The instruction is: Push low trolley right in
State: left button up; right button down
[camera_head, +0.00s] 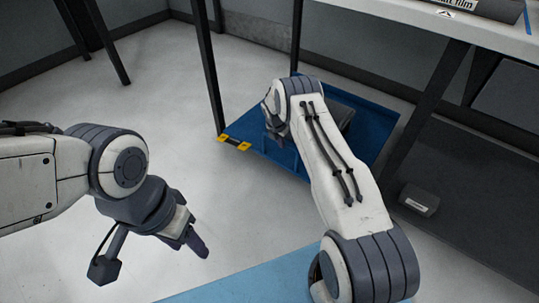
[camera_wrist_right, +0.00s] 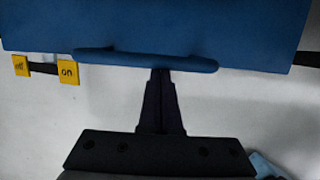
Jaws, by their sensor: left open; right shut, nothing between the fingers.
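The low trolley (camera_head: 382,120) is a blue, low-sided platform under the table, partly hidden behind my right arm. In the right wrist view its blue front edge (camera_wrist_right: 250,45) has a rounded blue handle bar (camera_wrist_right: 110,55). My right gripper (camera_wrist_right: 161,73) is shut, with its fingertips at the middle of this bar; I cannot tell whether they press on it. My left gripper (camera_head: 200,247) is open and empty above the pale floor, well apart from the trolley.
Yellow tags (camera_head: 244,146) mark a dark strip left of the trolley's front; one reads "on" (camera_wrist_right: 67,71). Dark table legs (camera_head: 208,65) stand around the trolley. A light blue surface (camera_head: 255,280) is in front. Floor at left is clear.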

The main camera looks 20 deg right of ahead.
jog(key=d, duration=0.1)
jog(key=w+d+b, duration=0.1)
jog(key=shift+w+d+f, duration=0.1)
jog(key=shift+w+d, duration=0.2)
jog(key=shift+d, duration=0.05)
pick_arm(q)
jog(key=shift+w+f, duration=0.2)
jog(key=shift+f, duration=0.25)
jog(key=shift+w+f, duration=0.2)
jog(key=shift+f, duration=0.25)
pick_arm(e)
jog(key=shift+w+d, duration=0.25)
jog(key=shift+d, duration=0.05)
pick_arm(q)
jog(key=shift+r, duration=0.1)
pick_arm(e)
jog(key=shift+a+r, duration=0.1)
jog(key=shift+r, duration=0.1)
pick_arm(q)
notch_tip(320, 180, up, 7)
jog(key=p, duration=0.6)
jog(key=shift+s+p, duration=0.3)
jog(key=shift+p, duration=0.05)
pick_arm(e)
jog(key=s+a+r, duration=0.3)
jog(key=a+r, duration=0.2)
jog(key=r, duration=0.3)
jog(key=shift+s+a+r, duration=0.25)
jog(key=shift+a+r, duration=0.05)
jog(key=shift+r, duration=0.1)
